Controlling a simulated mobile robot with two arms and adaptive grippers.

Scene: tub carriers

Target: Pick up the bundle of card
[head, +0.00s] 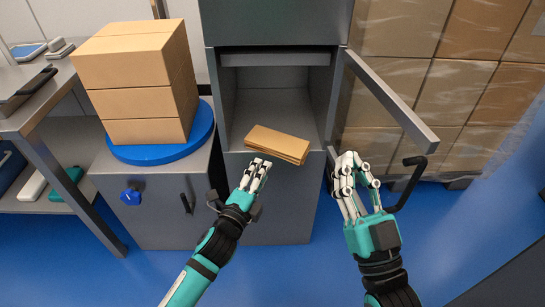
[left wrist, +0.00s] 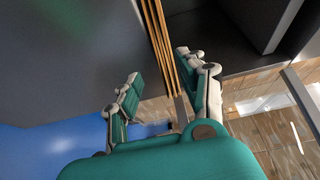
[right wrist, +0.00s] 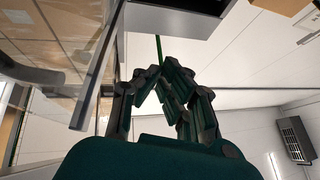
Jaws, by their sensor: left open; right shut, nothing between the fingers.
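The bundle of card (head: 278,144) is a flat tan stack. It lies at the front of the grey cabinet's open compartment (head: 268,106), with its near edge over the front lip. My left gripper (head: 257,168) is open just below and in front of that edge. In the left wrist view the layered edge of the bundle (left wrist: 160,45) shows beyond and between the fingers of the left gripper (left wrist: 163,75); I cannot tell whether they touch it. My right gripper (head: 350,162) is shut and empty near the open door (head: 390,100). It also shows closed in the right wrist view (right wrist: 165,75).
A stack of cardboard boxes (head: 145,100) stands on a blue round turntable (head: 160,151) at left. Wrapped cartons (head: 475,100) fill the back right. A shelved bench (head: 40,95) is at far left. The blue floor (head: 290,270) is clear between my arms.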

